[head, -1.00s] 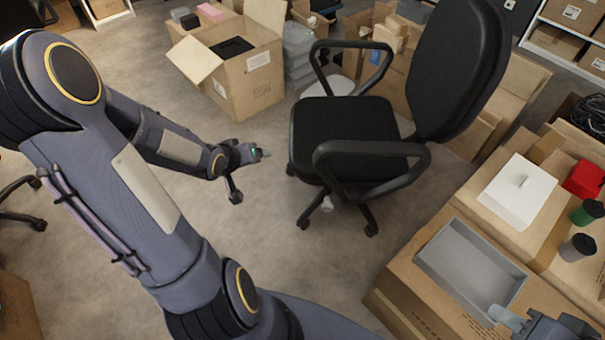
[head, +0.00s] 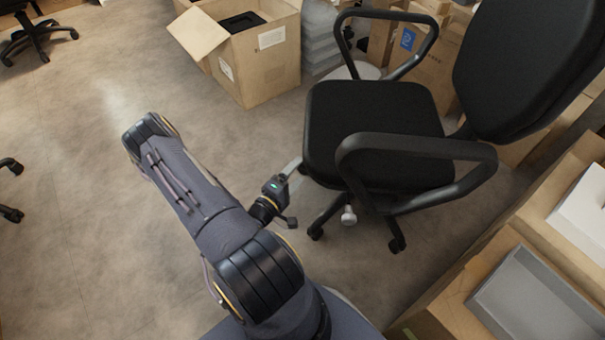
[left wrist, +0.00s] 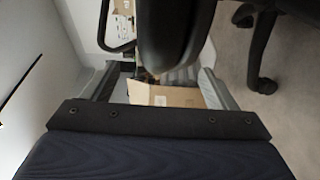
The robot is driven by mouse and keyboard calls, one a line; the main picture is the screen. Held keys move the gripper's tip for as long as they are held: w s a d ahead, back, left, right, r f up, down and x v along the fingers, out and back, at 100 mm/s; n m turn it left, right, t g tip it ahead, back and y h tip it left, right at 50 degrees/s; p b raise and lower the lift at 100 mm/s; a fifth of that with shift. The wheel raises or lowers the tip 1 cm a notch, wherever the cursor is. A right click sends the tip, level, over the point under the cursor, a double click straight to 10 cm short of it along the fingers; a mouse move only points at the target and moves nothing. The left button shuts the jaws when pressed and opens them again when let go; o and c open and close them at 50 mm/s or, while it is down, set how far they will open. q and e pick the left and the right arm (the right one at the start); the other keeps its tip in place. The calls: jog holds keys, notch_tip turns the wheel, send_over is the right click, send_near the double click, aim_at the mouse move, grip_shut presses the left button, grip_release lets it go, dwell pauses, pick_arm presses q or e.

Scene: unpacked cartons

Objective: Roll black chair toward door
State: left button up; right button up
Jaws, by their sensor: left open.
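The black chair (head: 375,125) stands upright at the right of the head view, with its backrest at the right and armrests on both sides. My left gripper (head: 291,166) is at the left edge of the seat, close to it; I cannot tell if they touch. In the left wrist view, the fingers of my left gripper (left wrist: 160,82) are wide apart. A dark part of the chair (left wrist: 172,38) shows just beyond and between them, with nothing clamped. My right gripper is out of view. I see no door.
An open carton (head: 250,60) stands behind the chair at the left. Cartons with a grey tray (head: 530,300) crowd the lower right. Another wheeled chair base (head: 38,38) is at the far left.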

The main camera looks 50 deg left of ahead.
aim_at(310, 158)
pick_arm(q)
jog(key=shift+b+x, duration=0.9)
jog(key=shift+x, duration=3)
grip_shut()
